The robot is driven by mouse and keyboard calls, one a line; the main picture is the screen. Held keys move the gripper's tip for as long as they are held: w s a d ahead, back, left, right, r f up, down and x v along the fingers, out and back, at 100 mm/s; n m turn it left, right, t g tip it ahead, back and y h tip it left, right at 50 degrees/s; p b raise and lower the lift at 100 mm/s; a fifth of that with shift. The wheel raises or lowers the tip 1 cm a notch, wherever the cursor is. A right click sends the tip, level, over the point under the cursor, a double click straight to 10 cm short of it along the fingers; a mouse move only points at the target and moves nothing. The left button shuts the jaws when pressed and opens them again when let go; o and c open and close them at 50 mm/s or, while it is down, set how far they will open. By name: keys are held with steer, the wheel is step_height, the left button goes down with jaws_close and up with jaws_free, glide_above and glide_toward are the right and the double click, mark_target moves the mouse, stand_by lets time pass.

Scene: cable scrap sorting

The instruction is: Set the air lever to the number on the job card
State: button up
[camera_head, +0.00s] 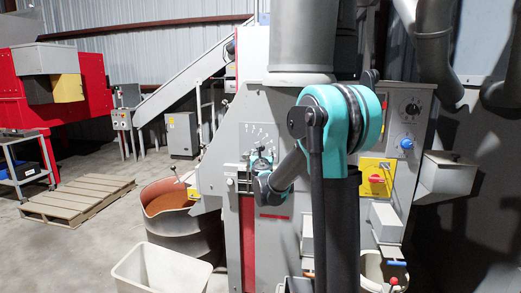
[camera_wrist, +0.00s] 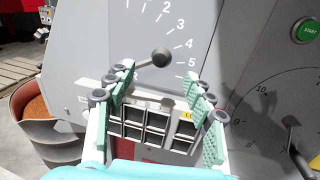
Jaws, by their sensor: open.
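The air lever (camera_wrist: 161,57) has a dark ball knob on a thin rod, in the wrist view. Its rod points right and slightly up, and the knob lies near the 4 and 5 marks of the printed scale (camera_wrist: 180,27). Its pivot end is hidden behind my left finger. My gripper (camera_wrist: 160,78) is open, its green-padded fingers on either side below the knob, with nothing held. In the head view my gripper (camera_head: 262,158) is in front of the grey machine panel, partly covering the scale. I cannot make out a job card or its number.
Below the knob, between my fingers, is a dark-celled rack (camera_wrist: 150,130) with a partly hidden yellow label. At right are a second dial lever (camera_wrist: 291,122) and a green START button (camera_wrist: 306,29). A rust-coloured drum (camera_head: 178,210) and pale bin (camera_head: 160,270) stand left.

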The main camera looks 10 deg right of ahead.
steer(key=w, duration=0.3)
steer(key=w+d, duration=0.1)
steer(key=w, duration=0.5)
steer(key=shift+w+d, duration=0.1)
steer(key=shift+d, duration=0.05)
jaws_close()
